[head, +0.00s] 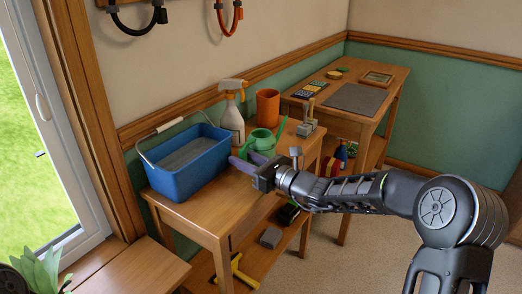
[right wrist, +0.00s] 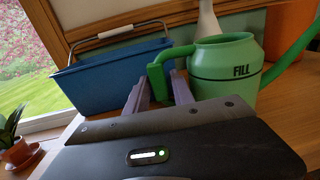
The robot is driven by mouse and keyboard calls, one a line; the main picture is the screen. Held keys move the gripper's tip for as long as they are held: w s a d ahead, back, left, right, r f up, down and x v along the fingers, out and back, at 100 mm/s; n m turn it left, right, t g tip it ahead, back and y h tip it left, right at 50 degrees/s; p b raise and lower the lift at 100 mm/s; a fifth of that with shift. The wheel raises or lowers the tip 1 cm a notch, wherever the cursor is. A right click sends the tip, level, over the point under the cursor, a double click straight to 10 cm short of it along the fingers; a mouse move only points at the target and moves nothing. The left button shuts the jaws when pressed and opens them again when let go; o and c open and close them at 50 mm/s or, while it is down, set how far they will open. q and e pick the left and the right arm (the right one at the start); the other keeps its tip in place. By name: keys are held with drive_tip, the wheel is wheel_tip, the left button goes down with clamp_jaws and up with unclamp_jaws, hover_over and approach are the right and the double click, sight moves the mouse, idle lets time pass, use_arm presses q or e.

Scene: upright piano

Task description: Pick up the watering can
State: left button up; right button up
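The green watering can (head: 264,143) stands on the wooden bench between the blue bucket and the orange pot. In the right wrist view the watering can (right wrist: 228,65) shows a dark "FILL" mark, a spout to the right and a handle to the left. My right gripper (head: 246,160) is at its near left side. In the right wrist view the purple fingers of the right gripper (right wrist: 158,88) are apart, with the lower handle showing between them. Whether they touch it is unclear. My left gripper is out of view.
A blue bucket (head: 188,165) stands close to the left of the gripper. A spray bottle (head: 232,115) and an orange pot (head: 267,108) stand behind the can. The bench front (head: 215,218) is clear.

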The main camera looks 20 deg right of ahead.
clamp_jaws()
drive_tip(key=shift+r, duration=0.1)
idle(1.3)
